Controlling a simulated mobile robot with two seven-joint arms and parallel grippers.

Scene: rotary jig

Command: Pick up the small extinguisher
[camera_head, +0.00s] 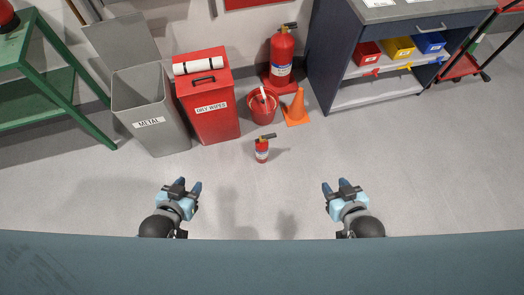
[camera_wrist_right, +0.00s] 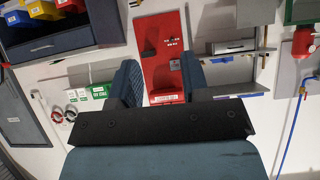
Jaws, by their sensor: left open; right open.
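The small extinguisher (camera_head: 262,151) stands upright on the grey floor in the head view, red with a white label and a dark top. My left gripper (camera_head: 186,187) is open and empty, below and to the left of it. My right gripper (camera_head: 341,186) is open and empty, below and to the right of it. Both grippers are apart from the extinguisher. In the right wrist view, the open fingers of my right gripper (camera_wrist_right: 159,82) show with nothing between them. The small extinguisher does not show in that view.
Behind it stand a red bucket (camera_head: 262,108), an orange cone (camera_head: 295,108) and a larger extinguisher (camera_head: 282,55). A red bin (camera_head: 214,122) and a grey METAL bin (camera_head: 165,137) stand left. A dark cabinet (camera_head: 333,50) stands right. The floor around the small extinguisher is clear.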

